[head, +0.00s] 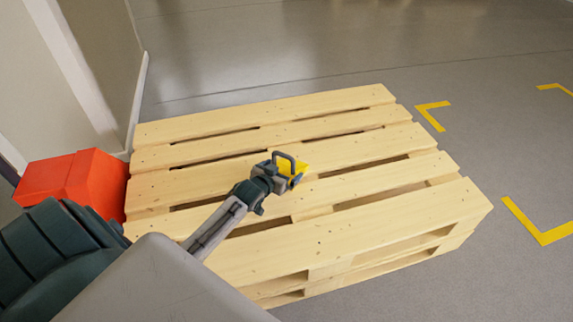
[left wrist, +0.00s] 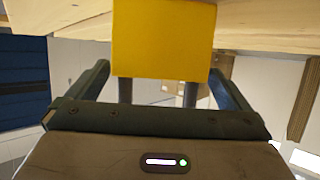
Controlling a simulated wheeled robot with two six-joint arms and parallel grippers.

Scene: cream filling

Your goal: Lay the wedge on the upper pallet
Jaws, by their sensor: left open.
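The yellow wedge (head: 300,169) is at the top of the light wooden upper pallet (head: 400,216), near the middle of its slats. My left gripper (head: 283,166) is over the pallet with its fingers around the wedge and hides part of it. In the left wrist view the wedge (left wrist: 163,40) shows as a yellow block between the two dark fingers, with gaps on both sides. The gripper is open. The wooden slats lie right behind the wedge there; whether it fully touches them is hard to tell. My right gripper is not in view.
A red box (head: 70,180) stands at the pallet's left side, close to the wall (head: 100,50). Yellow corner marks (head: 540,234) lie on the grey floor (head: 480,130) to the right. Most of the pallet top is bare, with gaps between slats.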

